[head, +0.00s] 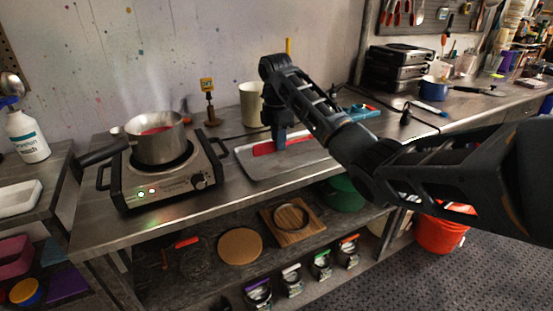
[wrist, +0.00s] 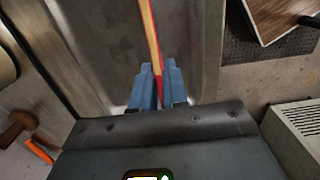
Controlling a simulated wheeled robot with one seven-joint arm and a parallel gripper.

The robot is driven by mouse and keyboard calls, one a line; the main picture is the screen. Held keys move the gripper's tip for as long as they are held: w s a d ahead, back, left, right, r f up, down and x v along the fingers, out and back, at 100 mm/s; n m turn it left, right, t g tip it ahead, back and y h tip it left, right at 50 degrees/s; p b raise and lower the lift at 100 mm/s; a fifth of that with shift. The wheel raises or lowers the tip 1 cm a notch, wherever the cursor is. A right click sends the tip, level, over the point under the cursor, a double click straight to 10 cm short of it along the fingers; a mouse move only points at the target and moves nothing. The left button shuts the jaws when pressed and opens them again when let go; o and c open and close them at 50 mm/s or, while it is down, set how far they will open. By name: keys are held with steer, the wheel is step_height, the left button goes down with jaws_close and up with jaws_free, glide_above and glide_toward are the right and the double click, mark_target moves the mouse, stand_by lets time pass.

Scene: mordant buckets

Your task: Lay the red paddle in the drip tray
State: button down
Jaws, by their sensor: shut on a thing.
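My gripper (head: 279,143) is shut on the red paddle (head: 300,140), with its blue fingers on either side of it. In the head view the paddle appears as a long red strip over the drip tray (head: 262,172), partly hidden by the fingers. In the wrist view the paddle (wrist: 152,45) runs away between the fingertips (wrist: 160,88), with a tan upper edge and a red side. The grey tray (wrist: 195,50) lies beneath it. I cannot tell whether the paddle touches the tray floor.
Left of the tray, a metal pot (head: 158,145) stands on a hot plate (head: 163,188) with lit indicators. A cream canister (head: 251,105) and a small yellow-topped stand (head: 208,100) are behind. A blue pot (head: 434,88) and stacked dark appliances (head: 395,70) are at right.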

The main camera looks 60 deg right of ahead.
steer(key=shift+w+a+f, duration=0.2)
steer(key=shift+w+f, duration=0.05)
steer(key=shift+w, duration=0.1)
steer(key=shift+f+p, duration=0.3)
steer(key=shift+f, duration=1.6)
steer(key=shift+f, duration=0.15)
steer(key=c, duration=1.1)
jaws_free()
steer(key=shift+c, duration=0.2)
steer(key=r+p, duration=0.1)
steer(key=r, duration=0.5)
steer(key=r+p, duration=0.2)
steer(key=r, duration=0.4)
steer(key=shift+w+a+r, duration=0.1)
steer(key=shift+a+r, duration=0.05)
steer(key=shift+a, duration=0.05)
